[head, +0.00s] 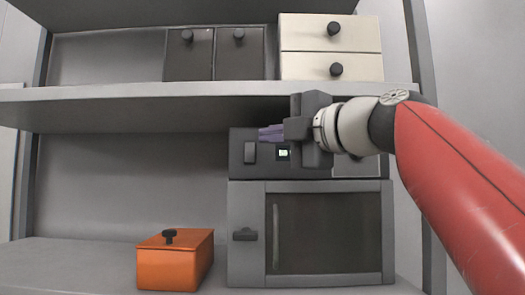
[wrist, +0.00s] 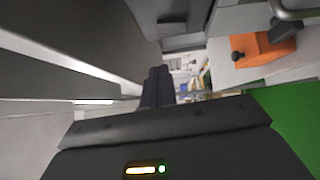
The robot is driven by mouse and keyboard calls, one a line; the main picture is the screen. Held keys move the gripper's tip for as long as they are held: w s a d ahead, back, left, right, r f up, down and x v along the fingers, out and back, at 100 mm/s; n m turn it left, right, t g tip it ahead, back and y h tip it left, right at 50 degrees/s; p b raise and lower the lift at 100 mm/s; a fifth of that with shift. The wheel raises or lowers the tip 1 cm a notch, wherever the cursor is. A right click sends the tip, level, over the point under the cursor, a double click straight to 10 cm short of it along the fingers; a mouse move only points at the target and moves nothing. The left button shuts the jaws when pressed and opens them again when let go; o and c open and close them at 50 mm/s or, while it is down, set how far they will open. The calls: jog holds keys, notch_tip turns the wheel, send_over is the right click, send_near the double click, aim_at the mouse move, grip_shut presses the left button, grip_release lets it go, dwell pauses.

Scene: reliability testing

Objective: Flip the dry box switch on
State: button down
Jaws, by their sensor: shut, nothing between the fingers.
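The dry box (head: 386,232) is a grey cabinet with a dark window, standing on the lower shelf. Whether the switch is on or off I cannot tell. My gripper (head: 264,133) is at the upper panel with its fingers shut, pointing left. The fingertips are a little above and right of the switch; I cannot tell whether they touch the panel. The fingers also show in the wrist view (wrist: 157,76), with nothing held. The gripper body hides part of the panel.
An orange box (head: 168,268) with a black knob stands on the lower shelf, left of the dry box. Dark drawers (head: 188,58) and cream drawers (head: 305,62) stand on the upper shelf. The lower shelf's left side is free.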

jog(key=v, duration=0.6)
jog(key=shift+s+d+r+b, duration=0.2)
jog(key=shift+r+b, duration=0.1)
jog(key=shift+r, duration=0.2)
jog(key=shift+a, duration=0.1)
jog(key=s+d+f+m+g+h, duration=0.15)
jog(key=f+m+h, duration=0.25)
jog(key=f+m, duration=0.7)
jog(key=d+f+m+g+h, duration=0.25)
jog(key=f+m, duration=0.25)
jog(key=f, duration=1.2)
jog(key=s+d+f+m+g+h, duration=0.1)
jog(key=s+f+m+h, duration=0.1)
jog(key=f, duration=0.6)
jog(key=s+d+f+m+g+h, duration=0.1)
jog(key=s+f+m+h, duration=0.1)
jog(key=s+f+m, duration=0.3)
jog(key=s+d+f+m+g+h, duration=0.1)
jog(key=s+f+m, duration=0.3)
jog(key=f, duration=0.9)
jog(key=shift+s+d+f+g+h+p, duration=0.2)
jog(key=shift+s+d+g+h+p, duration=0.2)
jog(key=shift+g+h, duration=0.15)
